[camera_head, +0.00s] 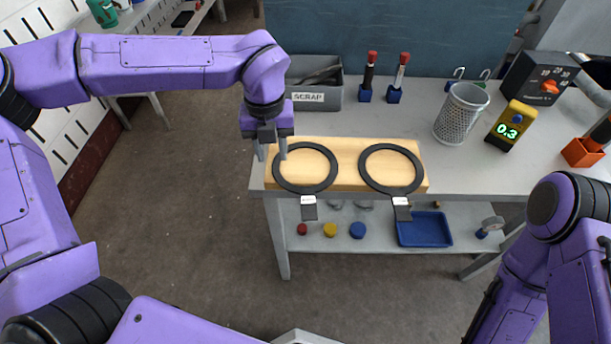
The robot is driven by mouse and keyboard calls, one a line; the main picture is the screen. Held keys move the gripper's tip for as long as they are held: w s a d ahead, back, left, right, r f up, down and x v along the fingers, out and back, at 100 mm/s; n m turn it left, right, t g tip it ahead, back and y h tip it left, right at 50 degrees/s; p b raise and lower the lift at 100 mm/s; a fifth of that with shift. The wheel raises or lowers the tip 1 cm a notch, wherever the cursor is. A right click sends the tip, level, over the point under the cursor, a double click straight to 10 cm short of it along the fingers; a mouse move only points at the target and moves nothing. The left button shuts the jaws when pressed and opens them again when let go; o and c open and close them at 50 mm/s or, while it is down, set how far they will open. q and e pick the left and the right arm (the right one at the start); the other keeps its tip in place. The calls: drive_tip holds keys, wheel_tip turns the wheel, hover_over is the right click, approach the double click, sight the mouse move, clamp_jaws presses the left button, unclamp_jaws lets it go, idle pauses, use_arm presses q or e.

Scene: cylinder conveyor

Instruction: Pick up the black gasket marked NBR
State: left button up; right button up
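Two black ring gaskets lie side by side on a light wooden board (342,178) at the table's front edge. The left gasket (331,184) and the right gasket (361,178) each have a dark tab with a small white label hanging over the board's front. The label print is too small to read, so I cannot tell which is NBR. My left gripper (272,156) points down at the board's left end, beside the left gasket's upper left edge. Its two fingers are apart with nothing visible between them. My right arm shows at lower right; its gripper is out of frame.
A grey SCRAP bin (318,97), two red-topped tools, a mesh cup (461,113), a yellow gauge (510,126) and an orange holder (582,153) stand on the table (400,118). A lower shelf holds a blue tray (424,229) and small coloured pieces. Floor at left is clear.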

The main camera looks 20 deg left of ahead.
sight(277, 171)
use_arm(q)
drive_tip(key=shift+d+f, duration=0.15)
drive_tip(key=shift+f, duration=0.25)
drive_tip(key=f, duration=0.2)
drive_tip(key=w+f+p, duration=0.1)
drive_tip(key=f, duration=0.1)
drive_tip(key=shift+d+f, duration=0.15)
drive_tip(key=shift+f, duration=0.35)
drive_tip(key=shift+s+a, duration=0.15)
drive_tip(key=shift+a, duration=0.05)
drive_tip(key=shift+d, duration=0.1)
clamp_jaws()
